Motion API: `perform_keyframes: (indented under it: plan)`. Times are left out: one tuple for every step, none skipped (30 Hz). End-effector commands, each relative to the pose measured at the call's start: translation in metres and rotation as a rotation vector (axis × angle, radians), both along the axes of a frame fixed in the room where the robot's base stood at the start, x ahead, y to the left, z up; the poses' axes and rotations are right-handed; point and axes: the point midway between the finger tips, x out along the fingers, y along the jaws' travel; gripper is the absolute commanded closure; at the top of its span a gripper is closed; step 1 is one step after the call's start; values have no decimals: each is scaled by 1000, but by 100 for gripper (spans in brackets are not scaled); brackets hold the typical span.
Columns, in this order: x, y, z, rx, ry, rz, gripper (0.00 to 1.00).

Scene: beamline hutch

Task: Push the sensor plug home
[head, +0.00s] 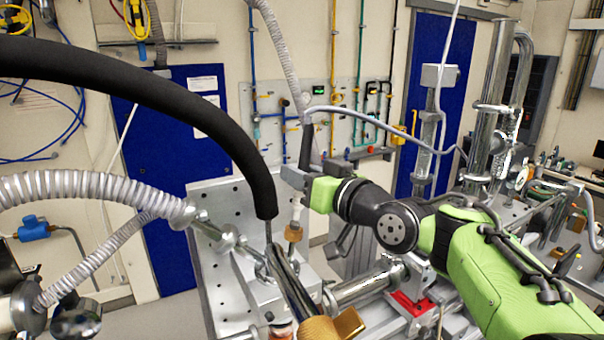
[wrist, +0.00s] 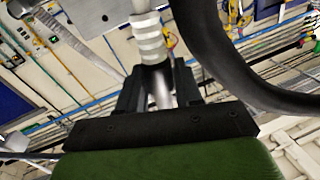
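My gripper (head: 297,178) is at the middle of the head view, reaching in from the right, with its fingers around the sensor plug. The plug's pale, narrow body (head: 296,207) shows below the fingers, standing close to upright over a brass-coloured fitting (head: 293,234). I cannot tell how far the plug sits in that fitting. In the wrist view the plug shows as a ringed silver body (wrist: 150,40) with a dark collar between the two black fingers (wrist: 157,88). The fingers seem closed on it; their contact faces are partly hidden.
A thick black hose (head: 175,95) arches close on the left and crosses the wrist view's right side (wrist: 225,65). A ribbed metal hose (head: 90,187) lies further left. A perforated metal plate (head: 215,265) and steel tubing (head: 360,287) crowd the area around the fitting.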

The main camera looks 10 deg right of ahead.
Motion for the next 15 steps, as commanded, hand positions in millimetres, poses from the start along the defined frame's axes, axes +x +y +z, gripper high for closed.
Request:
perform_keyframes:
  plan:
    - [0,0,0,0,0,1,75]
    - [0,0,0,0,0,1,79]
    - [0,0,0,0,0,1,85]
    - [0,0,0,0,0,1,88]
    - [0,0,0,0,1,1,88]
    - [0,0,-1,0,1,1,88]
    - [0,0,-2,0,1,1,88]
    - [-1,1,-4,0,1,1,88]
    - [-1,1,-7,0,1,2,88]
    - [-1,2,-10,0,1,2,88]
    - [-1,2,-13,-1,1,2,88]
    - [-1,3,-18,-2,1,2,88]
    - [-2,3,-22,-2,1,1,88]
    - [-2,3,-26,-2,2,2,88]
    - [-3,4,-30,-2,2,2,88]
